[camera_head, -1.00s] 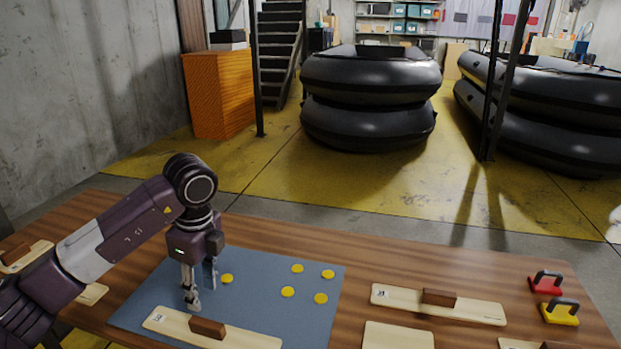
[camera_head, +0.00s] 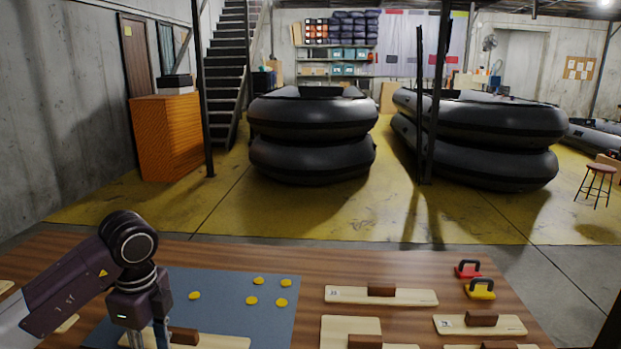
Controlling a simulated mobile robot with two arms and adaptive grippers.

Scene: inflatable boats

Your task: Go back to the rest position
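My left gripper (camera_head: 150,340) hangs pointing down at the bottom left, over the near part of the blue mat (camera_head: 225,312). Its two fingers are apart, and nothing shows between them. The fingertips are cut off by the bottom edge. Behind them a pale board with a brown block handle (camera_head: 184,337) lies on the mat. My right gripper is not in view.
Several yellow discs (camera_head: 252,301) lie on the mat. Pale boards with brown handles (camera_head: 345,295) lie to the right on the wooden table (camera_head: 285,257). A red-based handle (camera_head: 468,270) and a yellow-based handle (camera_head: 480,290) sit at the right. Stacked black boats (camera_head: 312,160) stand beyond.

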